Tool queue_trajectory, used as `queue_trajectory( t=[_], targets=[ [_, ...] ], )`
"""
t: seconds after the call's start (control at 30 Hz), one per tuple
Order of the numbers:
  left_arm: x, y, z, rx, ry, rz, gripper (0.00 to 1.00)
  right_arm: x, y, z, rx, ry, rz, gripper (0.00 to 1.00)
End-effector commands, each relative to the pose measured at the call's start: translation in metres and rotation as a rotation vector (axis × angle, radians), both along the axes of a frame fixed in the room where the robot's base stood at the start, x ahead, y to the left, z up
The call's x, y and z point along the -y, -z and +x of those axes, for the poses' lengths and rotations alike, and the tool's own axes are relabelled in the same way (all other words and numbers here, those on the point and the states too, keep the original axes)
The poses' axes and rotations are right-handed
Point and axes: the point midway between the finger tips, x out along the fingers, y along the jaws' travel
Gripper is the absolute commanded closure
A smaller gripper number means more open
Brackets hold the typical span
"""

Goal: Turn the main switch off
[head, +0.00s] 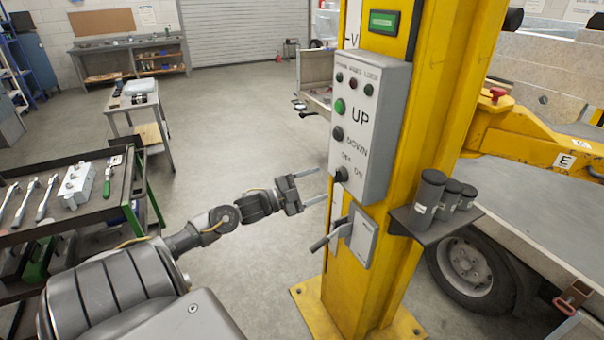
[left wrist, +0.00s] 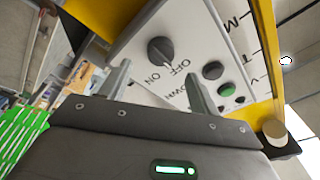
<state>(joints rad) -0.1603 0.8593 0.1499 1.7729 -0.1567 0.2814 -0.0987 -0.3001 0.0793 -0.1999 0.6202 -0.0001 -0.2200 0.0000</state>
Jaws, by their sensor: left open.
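My right gripper is not in view.
The box has UP (head: 340,106) and DOWN (head: 337,133) buttons above the knob. It is mounted on a yellow post (head: 440,90). A lever (head: 325,241) sticks out below. A shelf with dark cups (head: 428,196) is at right. A tool cart (head: 120,190) stands left.

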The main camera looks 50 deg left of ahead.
Motion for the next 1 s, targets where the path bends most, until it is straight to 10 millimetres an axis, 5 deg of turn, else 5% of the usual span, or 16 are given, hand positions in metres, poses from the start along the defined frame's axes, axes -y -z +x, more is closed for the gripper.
queue_trajectory(
  t=[0.33,1.0],
  targets=[
    [-0.016,0.008,-0.041,0.0,0.0,-0.001,0.38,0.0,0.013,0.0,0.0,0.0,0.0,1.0],
    [-0.018,0.007,-0.046,0.0,0.0,-0.001,0.38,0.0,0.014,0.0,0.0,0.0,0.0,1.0]
  ],
)
